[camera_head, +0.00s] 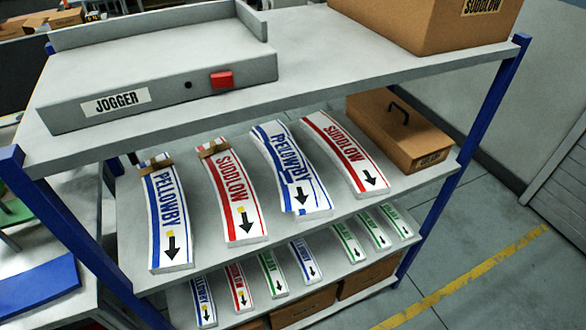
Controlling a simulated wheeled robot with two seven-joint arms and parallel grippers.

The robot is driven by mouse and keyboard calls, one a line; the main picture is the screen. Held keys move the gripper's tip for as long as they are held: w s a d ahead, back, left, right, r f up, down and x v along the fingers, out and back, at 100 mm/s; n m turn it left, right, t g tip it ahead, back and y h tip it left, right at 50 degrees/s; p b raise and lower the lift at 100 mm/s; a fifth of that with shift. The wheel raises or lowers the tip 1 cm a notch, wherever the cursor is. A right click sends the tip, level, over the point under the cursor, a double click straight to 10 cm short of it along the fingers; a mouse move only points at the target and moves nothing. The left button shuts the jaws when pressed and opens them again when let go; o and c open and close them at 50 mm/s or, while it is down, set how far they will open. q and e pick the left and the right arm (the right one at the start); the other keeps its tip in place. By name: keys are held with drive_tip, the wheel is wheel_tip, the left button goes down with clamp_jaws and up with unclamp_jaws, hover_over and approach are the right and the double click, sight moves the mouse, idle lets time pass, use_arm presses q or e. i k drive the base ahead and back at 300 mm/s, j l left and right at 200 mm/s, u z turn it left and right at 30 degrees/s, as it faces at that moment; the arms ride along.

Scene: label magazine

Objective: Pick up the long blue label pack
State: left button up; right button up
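Two long blue-printed label packs reading PELOWBY lie on the middle shelf. The left one (166,215) has a brown band across its far end and a yellow mark near its black arrow. The other blue pack (291,172), right of centre, shows no band, and its near edge looks uneven. A red SUDLOW pack (231,195) with a brown band lies between them. Another red SUDLOW pack (343,155) lies to the right. The arrows point toward the near shelf edge. Neither of my grippers is in view.
A grey JOGGER unit (150,90) with a red button stands on the top shelf above the packs, beside a cardboard box (430,22). A handled brown box (398,130) sits right of the packs. Several shorter packs (302,262) lie below. Blue posts (468,155) flank the rack.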

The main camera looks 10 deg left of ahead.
sight(302, 192)
drive_tip(key=i+l+u, duration=0.15)
drive_tip(key=l+u, duration=0.2)
drive_tip(key=l, duration=0.45)
drive_tip(key=i+l+u, duration=0.1)
drive_tip(key=l+u, duration=0.25)
drive_tip(key=l, duration=0.45)
drive_tip(key=l+u, duration=0.35)
drive_tip(key=l, duration=0.45)
